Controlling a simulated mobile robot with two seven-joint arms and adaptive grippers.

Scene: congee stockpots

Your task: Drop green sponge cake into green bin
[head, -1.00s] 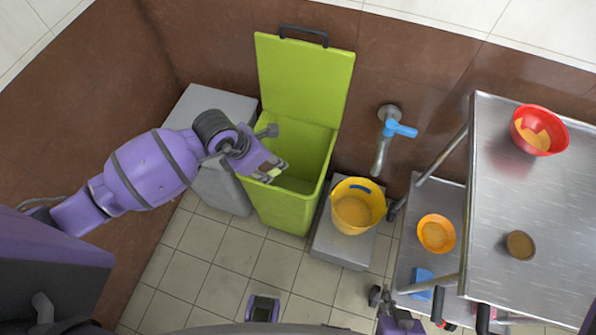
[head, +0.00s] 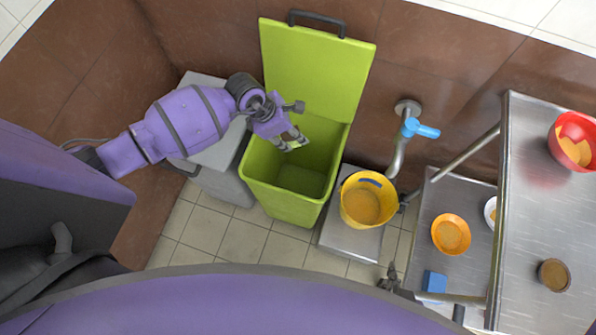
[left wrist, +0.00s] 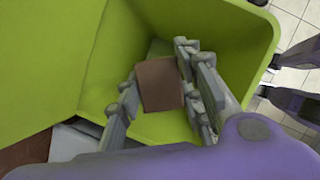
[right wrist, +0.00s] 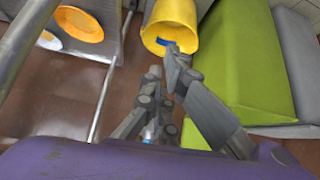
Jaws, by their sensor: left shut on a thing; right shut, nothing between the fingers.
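The green bin (head: 290,205) stands open against the brown wall, its lid (head: 315,70) tilted up behind it. My left gripper (head: 293,139) is over the bin's opening, fingers pointing down into it. It is shut on the green sponge cake, which shows as a small pale green patch (head: 291,144) between the fingers. In the left wrist view the cake's brown face (left wrist: 160,84) lies between the fingers, with the green bin interior (left wrist: 240,60) behind. My right gripper (head: 388,278) is low, right of the bin; it is shut and empty in the right wrist view (right wrist: 166,85).
A grey bin (head: 222,165) stands left of the green one. A yellow bucket (head: 366,212) sits on a grey stand to the right, below a wall tap (head: 405,135). A metal table (head: 525,225) and lower shelf hold bowls and a blue sponge (head: 434,282).

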